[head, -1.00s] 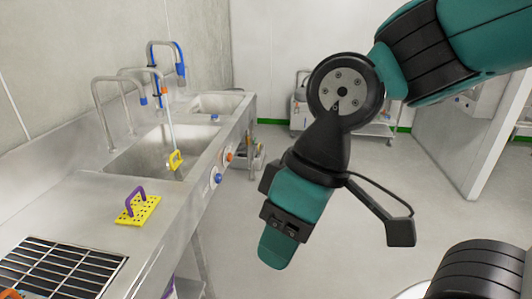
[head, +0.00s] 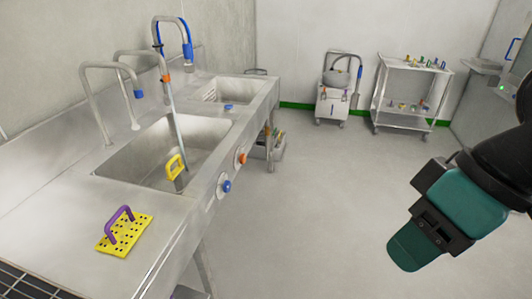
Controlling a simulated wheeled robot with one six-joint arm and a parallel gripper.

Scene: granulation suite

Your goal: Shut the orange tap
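An orange knob (head: 241,157) sits on the front panel of the steel sink unit (head: 205,212), with a blue knob (head: 225,185) to its left and nearer me. A spout with an orange tip (head: 166,78) hangs over the near basin (head: 125,165). A pale stream that looks like running water (head: 179,122) falls from it into the basin, near a yellow-handled thing (head: 174,165). My gripper (head: 415,245) is at the lower right, over the floor and well apart from the knobs. Its fingertips overlap in this view, so its opening is hidden.
A yellow perforated block with a purple handle (head: 124,235) lies on the near counter. Another spout has a blue tip (head: 138,95). A second basin (head: 235,90) lies farther back. A trolley (head: 412,95) and a small wheeled unit (head: 335,100) stand at the back. The floor between is clear.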

